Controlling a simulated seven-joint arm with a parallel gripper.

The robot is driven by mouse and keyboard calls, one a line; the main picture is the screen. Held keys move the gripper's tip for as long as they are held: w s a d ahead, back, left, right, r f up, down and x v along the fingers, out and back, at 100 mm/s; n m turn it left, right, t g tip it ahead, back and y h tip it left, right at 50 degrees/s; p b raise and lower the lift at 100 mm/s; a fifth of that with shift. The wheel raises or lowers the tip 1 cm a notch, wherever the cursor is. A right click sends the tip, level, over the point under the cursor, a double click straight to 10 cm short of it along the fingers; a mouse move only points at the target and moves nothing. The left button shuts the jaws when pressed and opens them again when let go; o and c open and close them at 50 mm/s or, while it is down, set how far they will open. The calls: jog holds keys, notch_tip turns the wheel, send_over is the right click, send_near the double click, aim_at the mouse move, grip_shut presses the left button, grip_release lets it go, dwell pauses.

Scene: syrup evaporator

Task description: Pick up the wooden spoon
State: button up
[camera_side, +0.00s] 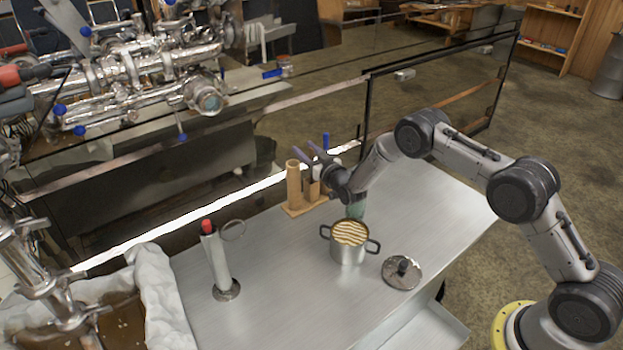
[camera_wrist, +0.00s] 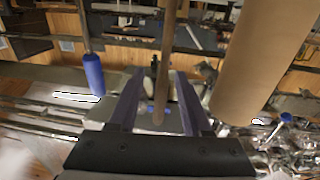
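My gripper (camera_side: 306,151) is open near the top of a wooden rack (camera_side: 293,212) on the metal table. In the wrist view, a thin wooden stick, likely the spoon's handle (camera_wrist: 167,50), runs down between the two spread fingers of the gripper (camera_wrist: 157,76). Gaps show on both sides of the stick, so it is not gripped. The spoon's bowl cannot be made out. In the side view the spoon is not clearly told apart from the rack and gripper.
A tan cylinder (camera_wrist: 262,60) stands close right of the fingers; a blue handle (camera_wrist: 93,75) hangs left. A pot (camera_side: 348,253) with striped contents, a lid (camera_side: 402,273) and a red-topped metal tube (camera_side: 216,262) stand on the table. A green object (camera_side: 356,209) is behind the pot.

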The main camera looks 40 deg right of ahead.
grip_shut()
notch_tip(320, 180, up, 11)
dwell(0.7)
